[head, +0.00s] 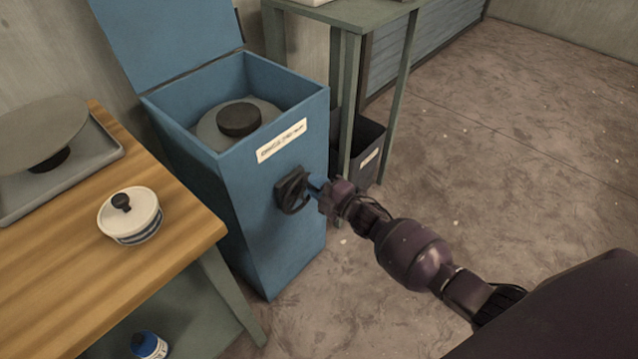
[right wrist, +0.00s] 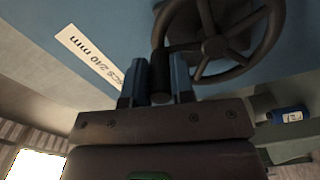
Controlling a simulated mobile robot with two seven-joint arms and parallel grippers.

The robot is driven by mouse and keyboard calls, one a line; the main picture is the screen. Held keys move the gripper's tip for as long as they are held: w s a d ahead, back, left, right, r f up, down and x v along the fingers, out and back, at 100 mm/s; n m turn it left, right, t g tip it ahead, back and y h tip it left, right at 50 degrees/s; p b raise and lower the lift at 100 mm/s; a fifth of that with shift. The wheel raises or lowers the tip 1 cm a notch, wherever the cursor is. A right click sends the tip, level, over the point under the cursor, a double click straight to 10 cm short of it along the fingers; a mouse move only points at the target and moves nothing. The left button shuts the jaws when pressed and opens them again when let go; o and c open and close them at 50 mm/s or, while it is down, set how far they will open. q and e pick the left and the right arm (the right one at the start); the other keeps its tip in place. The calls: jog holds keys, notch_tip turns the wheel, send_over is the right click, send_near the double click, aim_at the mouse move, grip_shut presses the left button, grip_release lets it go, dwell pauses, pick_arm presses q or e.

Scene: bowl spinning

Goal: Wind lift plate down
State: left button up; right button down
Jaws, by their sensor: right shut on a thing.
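The lift plate (head: 206,132) is a grey disc inside an open blue cabinet (head: 262,215), below the cabinet's rim. A dark round block (head: 239,119) sits on it. A black handwheel (head: 291,190) is on the cabinet's front face; it also shows in the right wrist view (right wrist: 212,46), with spokes and a dark handle knob (right wrist: 158,72). My right gripper (head: 316,184) is at the wheel, its blue fingers (right wrist: 161,75) shut on the handle knob. My left gripper is not in view.
A wooden table (head: 60,290) on the left carries a grey tray (head: 102,150) with a round disc (head: 40,128) and a white lidded pot (head: 131,214). A blue-and-white bottle (head: 149,345) stands below. A green table (head: 345,14) and dark bin (head: 366,150) are behind. The floor at right is clear.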

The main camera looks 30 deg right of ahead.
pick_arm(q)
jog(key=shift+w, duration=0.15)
pick_arm(e)
jog(key=shift+s+a+n, duration=0.1)
jog(key=shift+a+n, duration=0.1)
jog(key=shift+n, duration=0.2)
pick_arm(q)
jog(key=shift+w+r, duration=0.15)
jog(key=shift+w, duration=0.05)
pick_arm(e)
jog(key=shift+r, duration=0.1)
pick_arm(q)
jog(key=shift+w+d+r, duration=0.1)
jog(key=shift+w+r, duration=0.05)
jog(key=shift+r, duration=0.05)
pick_arm(e)
jog(key=shift+a, duration=0.1)
jog(key=c, duration=1.3)
grip_release()
jog(key=o, duration=0.3)
jog(key=shift+s, duration=0.1)
pick_arm(q)
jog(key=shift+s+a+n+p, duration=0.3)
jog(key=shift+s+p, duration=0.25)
jog(key=shift+p, duration=0.35)
pick_arm(e)
jog(key=shift+v, duration=5.35)
